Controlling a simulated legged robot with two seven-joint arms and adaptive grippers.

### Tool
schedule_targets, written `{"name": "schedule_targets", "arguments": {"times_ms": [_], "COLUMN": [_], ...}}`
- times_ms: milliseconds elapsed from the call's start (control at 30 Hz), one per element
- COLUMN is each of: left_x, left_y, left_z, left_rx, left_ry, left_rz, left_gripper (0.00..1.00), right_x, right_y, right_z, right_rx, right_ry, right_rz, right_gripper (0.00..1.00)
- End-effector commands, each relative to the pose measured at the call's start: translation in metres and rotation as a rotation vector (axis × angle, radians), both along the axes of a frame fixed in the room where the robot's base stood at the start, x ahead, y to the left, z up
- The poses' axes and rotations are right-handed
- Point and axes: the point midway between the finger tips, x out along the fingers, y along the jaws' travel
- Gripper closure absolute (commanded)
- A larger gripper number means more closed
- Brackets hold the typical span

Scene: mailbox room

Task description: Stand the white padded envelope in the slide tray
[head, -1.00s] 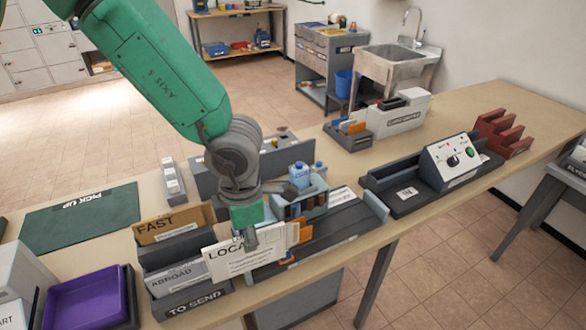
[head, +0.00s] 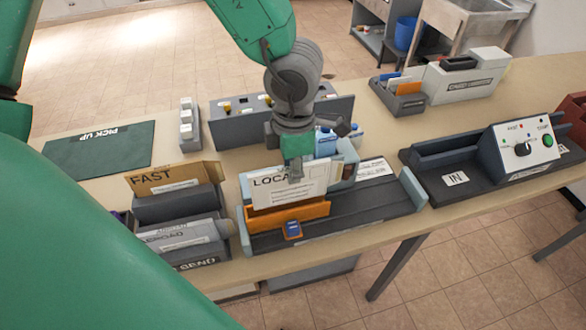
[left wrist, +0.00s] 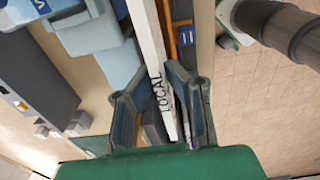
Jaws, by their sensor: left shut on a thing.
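The white padded envelope (head: 268,190), marked LOCAL, is upright in my left gripper (head: 294,172). It is over the left part of the slide tray (head: 365,208), a long dark tray with blue-grey ends. An orange block (head: 308,212) with a blue tag stands in the tray in front of the envelope and hides its lower edge, so I cannot tell whether it touches the tray floor. In the left wrist view the envelope (left wrist: 153,60) shows edge-on between the two fingers (left wrist: 165,105), which are shut on it. My right gripper is not in view.
A rack (head: 180,205) with FAST and ABROAD slots stands left of the tray. A blue-grey caddy with bottles (head: 345,150) is close behind the envelope. The IN tray (head: 430,180) and a control box (head: 525,148) are to the right. A green PICK UP mat (head: 100,152) lies at the left.

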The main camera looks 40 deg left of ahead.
Motion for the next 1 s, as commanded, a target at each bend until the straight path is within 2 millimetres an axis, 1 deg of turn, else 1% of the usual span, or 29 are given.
{"name": "schedule_targets", "arguments": {"times_ms": [33, 100, 467, 733, 1000], "left_x": [-0.0008, -0.0019, -0.0008, -0.0022, -0.0017], "left_y": [0.0002, 0.0009, -0.0006, -0.0063, -0.0057], "left_z": [-0.0040, -0.0040, -0.0026, -0.0034, -0.0048], "left_rx": [0.000, -0.001, 0.001, 0.001, 0.001], "left_ry": [-0.001, -0.002, -0.002, -0.001, -0.002], "left_rz": [-0.001, -0.001, -0.002, -0.003, -0.002], "left_gripper": [1.00, 1.00, 1.00, 1.00, 1.00], "right_x": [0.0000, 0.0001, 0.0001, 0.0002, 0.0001], "right_y": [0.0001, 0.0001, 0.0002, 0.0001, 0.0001], "right_z": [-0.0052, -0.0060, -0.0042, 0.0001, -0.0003], "right_rx": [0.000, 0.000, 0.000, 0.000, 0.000], "right_ry": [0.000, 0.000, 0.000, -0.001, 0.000], "right_rz": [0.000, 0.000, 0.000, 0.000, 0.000], "right_gripper": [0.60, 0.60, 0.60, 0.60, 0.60]}}
